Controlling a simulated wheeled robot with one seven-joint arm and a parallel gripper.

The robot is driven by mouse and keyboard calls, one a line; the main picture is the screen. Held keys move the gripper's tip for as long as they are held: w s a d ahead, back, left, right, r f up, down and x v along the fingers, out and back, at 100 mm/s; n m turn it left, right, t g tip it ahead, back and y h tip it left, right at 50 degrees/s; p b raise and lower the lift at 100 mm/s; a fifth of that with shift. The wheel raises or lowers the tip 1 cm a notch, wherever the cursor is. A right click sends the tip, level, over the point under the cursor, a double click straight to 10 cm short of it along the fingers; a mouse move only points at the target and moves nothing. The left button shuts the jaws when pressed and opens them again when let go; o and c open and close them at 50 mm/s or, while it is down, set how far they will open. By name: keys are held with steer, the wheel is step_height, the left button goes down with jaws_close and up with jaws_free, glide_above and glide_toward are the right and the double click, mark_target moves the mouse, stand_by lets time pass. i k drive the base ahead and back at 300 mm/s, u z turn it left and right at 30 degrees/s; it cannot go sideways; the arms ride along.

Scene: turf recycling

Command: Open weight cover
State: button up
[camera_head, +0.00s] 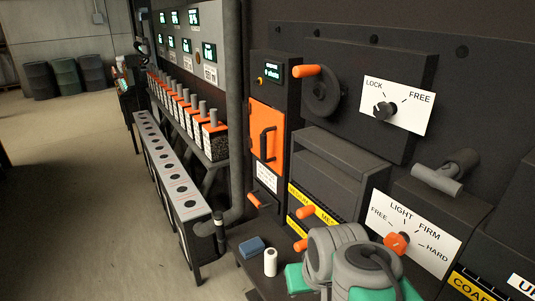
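No label that I can read says weight cover. An orange panel (265,130) with a dark upright bar handle (266,143) is set in a dark cabinet, just left of the middle. It looks like a closed cover, flush in its frame. A small green-lit display (272,71) is above it and a white label (266,178) is below it. Grey and green links of my arm fill the bottom right, well apart from the panel. I cannot make out my gripper's fingers.
A lock/free dial (383,110), a dark wheel with an orange knob (321,90) and a firmness dial (397,243) are on the right. A blue block (251,247) and white cylinder (270,262) sit on a dark ledge. A long bench (170,175) stands left; open floor lies beyond.

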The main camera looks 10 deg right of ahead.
mark_target(266, 140)
steer(key=u, duration=1.25)
steer(key=i, duration=0.9)
steer(key=u, duration=0.4)
